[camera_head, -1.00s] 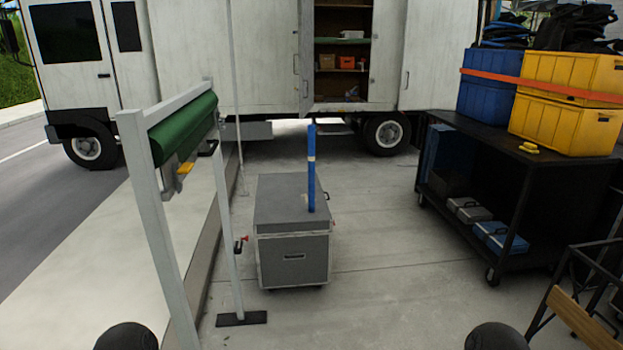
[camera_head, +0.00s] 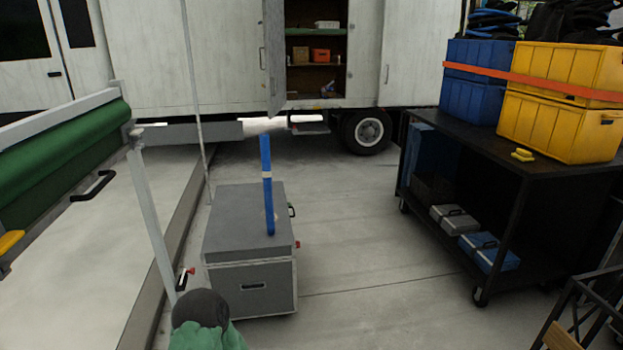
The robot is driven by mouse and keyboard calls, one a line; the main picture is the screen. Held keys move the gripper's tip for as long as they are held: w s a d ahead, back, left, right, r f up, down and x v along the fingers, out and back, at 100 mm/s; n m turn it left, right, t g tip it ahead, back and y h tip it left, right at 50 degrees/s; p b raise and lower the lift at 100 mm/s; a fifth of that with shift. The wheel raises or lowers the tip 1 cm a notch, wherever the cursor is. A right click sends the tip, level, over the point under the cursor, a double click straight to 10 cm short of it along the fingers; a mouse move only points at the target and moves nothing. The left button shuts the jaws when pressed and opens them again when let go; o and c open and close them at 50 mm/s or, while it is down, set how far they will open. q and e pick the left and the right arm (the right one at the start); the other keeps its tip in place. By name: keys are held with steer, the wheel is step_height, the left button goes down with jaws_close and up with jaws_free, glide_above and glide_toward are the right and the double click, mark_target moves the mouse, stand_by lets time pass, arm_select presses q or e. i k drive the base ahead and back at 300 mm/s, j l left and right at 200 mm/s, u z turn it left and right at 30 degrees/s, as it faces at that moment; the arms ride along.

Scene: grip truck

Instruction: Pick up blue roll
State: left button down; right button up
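A tall, thin blue roll (camera_head: 267,200) with a pale band stands upright on the right part of the lid of a grey wheeled case (camera_head: 250,272). The case stands on the pavement left of the picture's middle. Nothing is holding the roll. Neither of my grippers is in view, so I cannot see how far they are from it. A dark rounded shape with green below it, at the bottom edge, may be part of my own body; I cannot tell.
A frame with a green roll (camera_head: 60,150) stands close on the left. A black cart (camera_head: 520,200) with blue crates (camera_head: 472,80) and yellow crates (camera_head: 560,100) is on the right. A white truck (camera_head: 225,60) stands behind. Pavement between case and cart is clear.

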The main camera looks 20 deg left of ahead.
mark_target(263, 138)
steer(key=i+u, duration=0.25)
steer(key=i, duration=0.25)
steer(key=i+l+u, duration=0.1)
steer(key=i+u, duration=0.15)
steer(key=i, duration=0.2)
steer(key=i+l+u, duration=0.25)
steer(key=i, duration=0.25)
steer(key=j, duration=0.1)
